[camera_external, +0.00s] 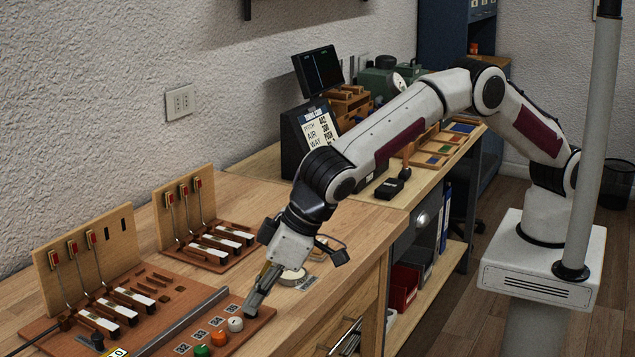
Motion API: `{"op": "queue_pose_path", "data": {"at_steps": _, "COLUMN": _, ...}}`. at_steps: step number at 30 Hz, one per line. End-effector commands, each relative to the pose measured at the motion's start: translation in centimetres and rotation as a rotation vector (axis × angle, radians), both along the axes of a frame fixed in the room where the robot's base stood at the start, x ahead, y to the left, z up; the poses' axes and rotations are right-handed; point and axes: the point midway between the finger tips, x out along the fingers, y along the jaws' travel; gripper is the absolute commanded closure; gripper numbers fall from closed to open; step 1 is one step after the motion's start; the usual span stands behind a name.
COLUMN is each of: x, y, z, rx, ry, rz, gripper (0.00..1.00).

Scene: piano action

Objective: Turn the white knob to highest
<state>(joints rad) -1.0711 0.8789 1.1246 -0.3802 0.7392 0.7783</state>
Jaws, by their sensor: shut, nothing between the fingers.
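The white knob (235,324) stands on the brown panel (262,321) at the front of the bench, at the right end of a row of coloured knobs. My gripper (250,311) points down at the panel just right of and behind the white knob. Its fingers are shut and hold nothing. I cannot tell whether the fingertips touch the knob or the panel. The knob's pointer or setting is too small to read.
An orange knob (218,339) and a green knob (202,351) stand left of the white knob. A grey bar (182,321) lies behind them. Piano-action models with white keys (222,240) stand farther back.

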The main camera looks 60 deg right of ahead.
Motion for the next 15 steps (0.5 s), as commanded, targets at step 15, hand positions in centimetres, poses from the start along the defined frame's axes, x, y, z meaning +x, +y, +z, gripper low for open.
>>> {"op": "queue_pose_path", "data": {"at_steps": 15, "x": 0.0, "y": 0.0, "z": 3.2, "rx": 0.001, "ry": 0.0, "rz": 0.0, "gripper": 1.0}}
